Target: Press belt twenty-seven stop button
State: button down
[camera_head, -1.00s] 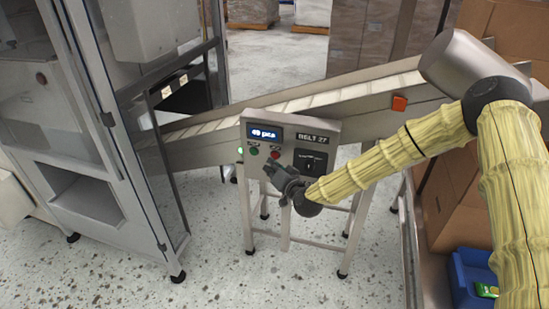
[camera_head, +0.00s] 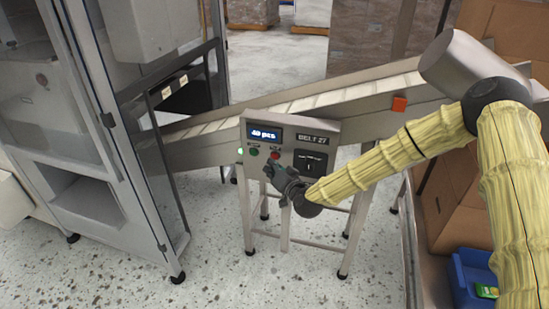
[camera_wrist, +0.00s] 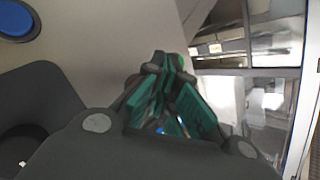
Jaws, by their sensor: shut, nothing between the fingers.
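The belt 27 control panel (camera_head: 316,128) stands on thin legs in front of the inclined conveyor. It carries a lit display reading about 40 pcs (camera_head: 265,134), a green button (camera_head: 254,152) and a red button (camera_head: 274,155). A black switch block (camera_head: 310,163) sits to their right. My gripper (camera_head: 268,170) is just in front of the panel, close below the red button. I cannot tell whether it touches the panel.
The inclined conveyor (camera_head: 360,90) runs behind the panel, with an orange box (camera_head: 399,104) on its side. A glass-doored cabinet (camera_head: 130,130) stands at left. Cardboard boxes (camera_head: 462,195) and a blue bin (camera_head: 470,275) are at right. The speckled floor in front is open.

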jog(key=shift+w, duration=0.2)
jog(key=shift+w+d, duration=0.15)
jog(key=shift+w, duration=0.1)
jog(key=shift+w+d+b, duration=0.1)
jog(key=shift+w+b, duration=0.3)
jog(key=shift+b, duration=0.05)
dwell(1.1)
jog(key=shift+s, duration=0.1)
jog(key=shift+s+a, duration=0.25)
jog(key=shift+s, duration=0.5)
jog(key=s, duration=0.1)
jog(key=s+a, duration=0.1)
jog(key=s, duration=0.2)
jog(key=shift+s+a+p, duration=0.25)
jog(key=shift+s+p, duration=0.1)
dwell(0.3)
dwell(0.5)
